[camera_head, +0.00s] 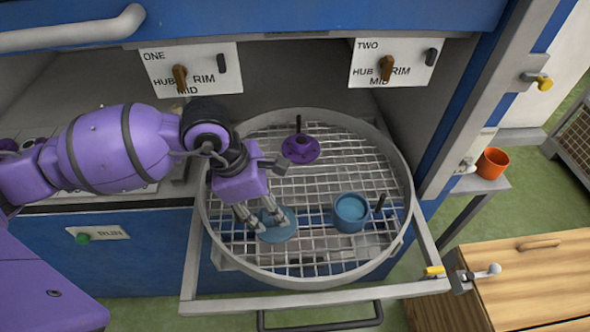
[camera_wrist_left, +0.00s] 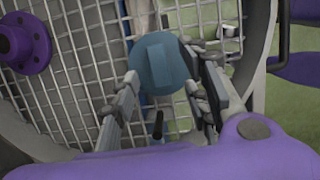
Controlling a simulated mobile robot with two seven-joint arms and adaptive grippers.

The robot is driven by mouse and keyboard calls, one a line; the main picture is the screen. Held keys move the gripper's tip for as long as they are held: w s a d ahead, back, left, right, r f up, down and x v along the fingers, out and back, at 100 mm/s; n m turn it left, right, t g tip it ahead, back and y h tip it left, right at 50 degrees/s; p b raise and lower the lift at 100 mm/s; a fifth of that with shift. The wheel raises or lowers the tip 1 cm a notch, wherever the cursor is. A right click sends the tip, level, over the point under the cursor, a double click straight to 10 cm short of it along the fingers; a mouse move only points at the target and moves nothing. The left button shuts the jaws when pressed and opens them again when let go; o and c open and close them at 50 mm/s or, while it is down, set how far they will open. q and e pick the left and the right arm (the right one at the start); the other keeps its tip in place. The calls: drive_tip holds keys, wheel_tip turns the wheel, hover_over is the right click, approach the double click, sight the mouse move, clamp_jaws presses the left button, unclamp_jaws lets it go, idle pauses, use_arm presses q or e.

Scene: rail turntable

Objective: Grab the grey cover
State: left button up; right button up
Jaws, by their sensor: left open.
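No plainly grey cover shows; a flat round blue-grey disc (camera_head: 283,229) with a raised bar lies on the wire-mesh turntable (camera_head: 213,232), front left of its middle. My left gripper (camera_head: 261,216) is above the disc, pointing down, its fingers apart. In the left wrist view the disc (camera_wrist_left: 146,62) and its bar (camera_wrist_left: 161,66) show between the two open fingertips (camera_wrist_left: 164,84). The bar seems to stand free of both fingers; I cannot tell how far above it the tips are. My right gripper is in neither view.
A blue cup (camera_head: 350,214) and a dark upright peg (camera_head: 380,203) stand right of the disc. A purple flanged piece (camera_head: 300,149) sits at the back of the mesh. Panels ONE (camera_head: 192,69) and TWO (camera_head: 394,62) hang behind. An orange cup (camera_head: 492,163) stands on a side shelf.

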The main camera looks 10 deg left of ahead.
use_arm(q)
drive_tip(key=shift+x, duration=1.4)
drive_tip(key=shift+w, duration=0.1)
clamp_jaws()
